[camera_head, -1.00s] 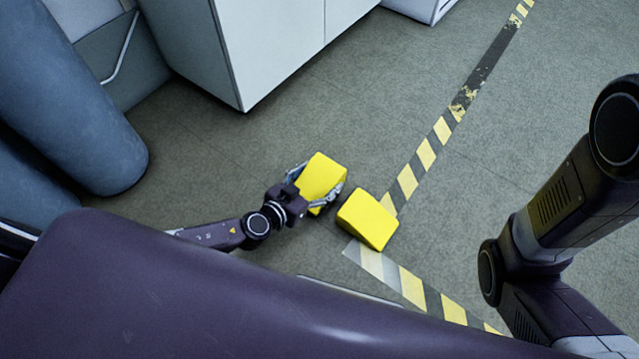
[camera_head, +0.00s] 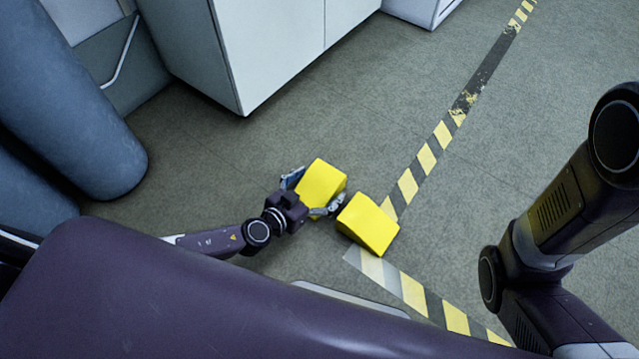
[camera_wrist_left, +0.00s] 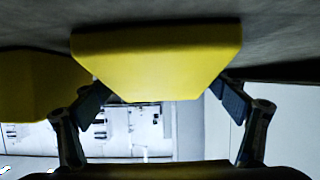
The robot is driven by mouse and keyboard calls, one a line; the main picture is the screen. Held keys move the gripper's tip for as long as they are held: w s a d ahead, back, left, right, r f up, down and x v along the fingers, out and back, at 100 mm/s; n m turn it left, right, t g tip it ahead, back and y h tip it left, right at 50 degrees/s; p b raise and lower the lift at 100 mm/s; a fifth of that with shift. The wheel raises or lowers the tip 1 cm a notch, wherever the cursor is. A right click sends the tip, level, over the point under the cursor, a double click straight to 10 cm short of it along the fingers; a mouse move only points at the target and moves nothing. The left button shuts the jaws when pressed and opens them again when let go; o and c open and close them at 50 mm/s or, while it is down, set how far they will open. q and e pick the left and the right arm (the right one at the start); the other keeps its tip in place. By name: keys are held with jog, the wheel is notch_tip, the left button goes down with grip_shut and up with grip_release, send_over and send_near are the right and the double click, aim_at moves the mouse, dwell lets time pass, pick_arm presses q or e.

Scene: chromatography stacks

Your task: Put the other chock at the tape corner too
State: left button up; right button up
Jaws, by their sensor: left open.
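Two yellow wedge-shaped chocks are on the floor near the corner of the striped tape (camera_head: 413,292). One chock (camera_head: 370,222) sits at the corner, on the inner ends of the tape lines. The other chock (camera_head: 323,181) stands just left of it, with a small gap in between. My left gripper (camera_head: 312,192) is open, with one finger on either side of this left chock. In the left wrist view this chock (camera_wrist_left: 155,65) lies ahead between the spread fingertips, and the corner chock (camera_wrist_left: 38,85) shows at the left. My right gripper is out of view.
A white cabinet (camera_head: 265,45) stands behind the chocks. Large blue-grey cylinders (camera_head: 70,120) stand at the left. The grey floor between the cabinet and the tape is clear.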

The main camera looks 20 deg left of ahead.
pick_arm(q)
jog(key=p+v, duration=0.2)
jog(key=v, duration=1)
